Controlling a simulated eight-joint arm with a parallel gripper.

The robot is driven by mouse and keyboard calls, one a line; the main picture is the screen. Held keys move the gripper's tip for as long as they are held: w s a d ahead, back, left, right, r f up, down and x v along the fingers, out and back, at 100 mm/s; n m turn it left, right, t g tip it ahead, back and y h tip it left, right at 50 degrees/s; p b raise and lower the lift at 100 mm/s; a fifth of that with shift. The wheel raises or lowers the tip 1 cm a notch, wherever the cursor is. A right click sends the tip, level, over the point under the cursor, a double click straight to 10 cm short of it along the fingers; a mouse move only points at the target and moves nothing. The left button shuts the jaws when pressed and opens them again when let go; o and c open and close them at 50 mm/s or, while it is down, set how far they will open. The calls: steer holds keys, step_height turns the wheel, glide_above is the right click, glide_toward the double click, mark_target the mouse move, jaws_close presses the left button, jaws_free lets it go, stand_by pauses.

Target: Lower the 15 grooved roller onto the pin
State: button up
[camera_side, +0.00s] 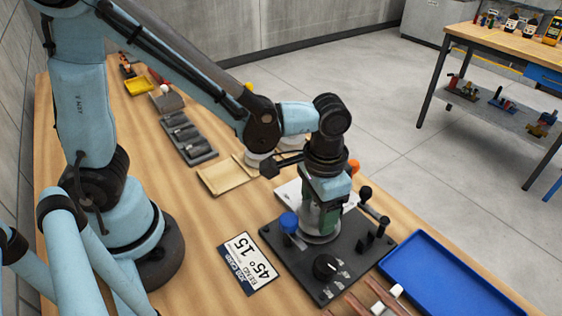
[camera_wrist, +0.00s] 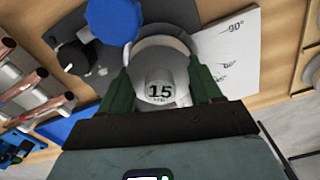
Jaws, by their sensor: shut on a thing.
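My gripper (camera_side: 322,215) points down over the dark bending plate (camera_side: 290,272). Its green fingers (camera_wrist: 163,90) are shut on the grey roller (camera_wrist: 160,92), with one finger on each side. The roller's top, marked 15, faces the wrist camera. In the side view the pale rim (camera_side: 320,238) under the fingers is close to the plate, but I cannot tell whether it touches. The pin is hidden beneath the roller and gripper. A blue knob (camera_side: 289,221) stands beside the fingers, and it also shows in the wrist view (camera_wrist: 113,20).
A card reading 45° and 15 (camera_side: 248,262) lies left of the plate. A blue tray (camera_side: 450,275) is at right. Copper tubes (camera_wrist: 35,90) lie nearby. A dark rack (camera_side: 186,137) sits farther back.

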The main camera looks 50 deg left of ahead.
steer(key=shift+f, duration=0.4)
steer(key=o, duration=1.3)
step_height(320, 180, up, 12)
steer(key=shift+r, duration=0.1)
steer(key=a+n+t, duration=0.1)
steer(key=a+t, duration=0.1)
steer(key=a, duration=0.2)
steer(key=a+f+n+t, duration=0.1)
steer(key=a+t, duration=0.1)
steer(key=a, duration=0.3)
steer(key=s+a+t, duration=0.1)
steer(key=a+t, duration=0.2)
steer(key=a, duration=0.2)
steer(key=shift+f+n, duration=0.2)
steer(key=shift+n, duration=0.2)
